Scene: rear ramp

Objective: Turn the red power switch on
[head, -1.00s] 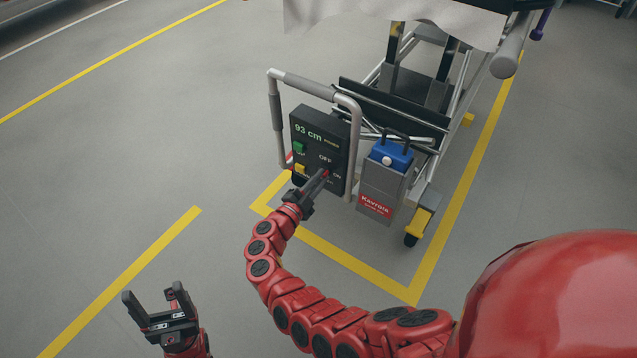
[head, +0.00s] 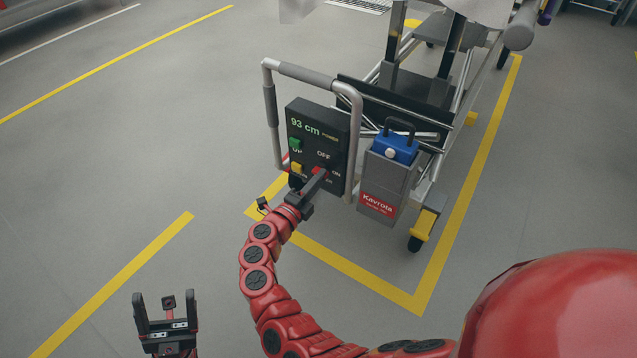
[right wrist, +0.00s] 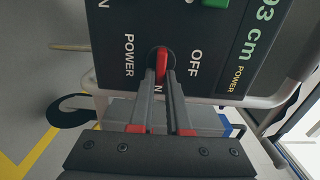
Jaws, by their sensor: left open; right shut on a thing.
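The red power switch (right wrist: 162,62) is on the dark control panel (head: 336,128) of the cart. My right gripper (right wrist: 160,85) is shut on it, one finger on each side. I cannot tell which end is the pointer. In the head view the right gripper (head: 318,176) covers most of the switch. My left gripper (head: 165,318) is open and empty, low at the left, away from the panel.
A grey tubular handle (head: 305,74) frames the panel. A green button (head: 295,144) and a yellow button (head: 297,168) sit on its left side. A grey box (head: 382,178) with a blue top (head: 396,147) stands right of it. Floor on the left is clear.

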